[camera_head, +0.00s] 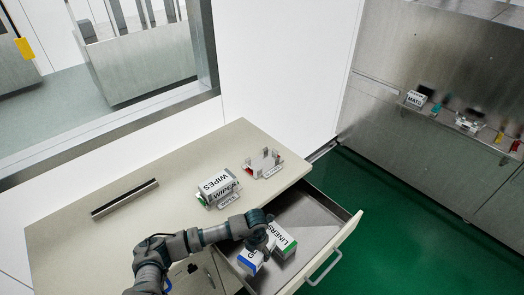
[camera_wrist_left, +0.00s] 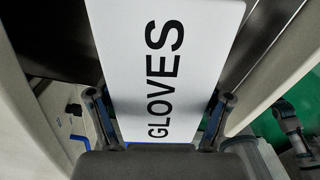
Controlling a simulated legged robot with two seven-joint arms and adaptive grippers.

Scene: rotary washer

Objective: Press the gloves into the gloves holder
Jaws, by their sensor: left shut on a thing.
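The gloves box (camera_wrist_left: 165,65) is white with black GLOVES lettering and fills the middle of the left wrist view. My left gripper (camera_wrist_left: 160,98) is shut on it, with a finger on each side. In the head view the box (camera_head: 249,262) shows a blue edge and hangs at the open drawer, partly hidden by my left gripper (camera_head: 262,238). An empty holder (camera_head: 264,163) with upright walls stands on the counter's back right; its label is too small to read.
A LINERS box (camera_head: 285,242) with a green edge is in the open drawer (camera_head: 315,225), close beside the gloves box. A WIPES box (camera_head: 217,187) sits in a holder on the counter. A dark bar (camera_head: 124,198) lies at the left. The counter's middle (camera_head: 165,215) is clear.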

